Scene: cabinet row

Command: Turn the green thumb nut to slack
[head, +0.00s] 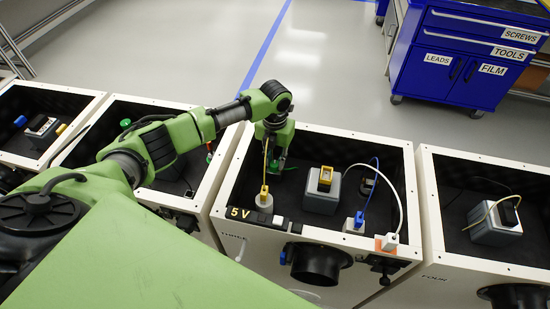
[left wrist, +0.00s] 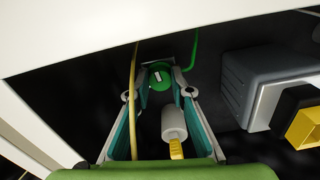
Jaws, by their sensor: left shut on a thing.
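The green thumb nut (left wrist: 160,76) shows in the left wrist view as a round green knob with a short white mark on its top. It sits low against the dark inside of the cabinet. My left gripper (left wrist: 158,82) is shut on it, with one fingertip on each side. In the head view my left gripper (head: 271,163) reaches down into the cabinet marked THREE (head: 237,248), at its back left, and the nut is hidden there. My right gripper is not in view.
A grey cylinder with a yellow plug (left wrist: 174,128) stands close to my fingers. A yellow cable (left wrist: 133,90) and a green wire (left wrist: 193,52) run beside them. A grey block (head: 321,195) stands right. Cabinet FOUR (head: 434,230) stands further right; a blue tool chest (head: 440,73) is behind.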

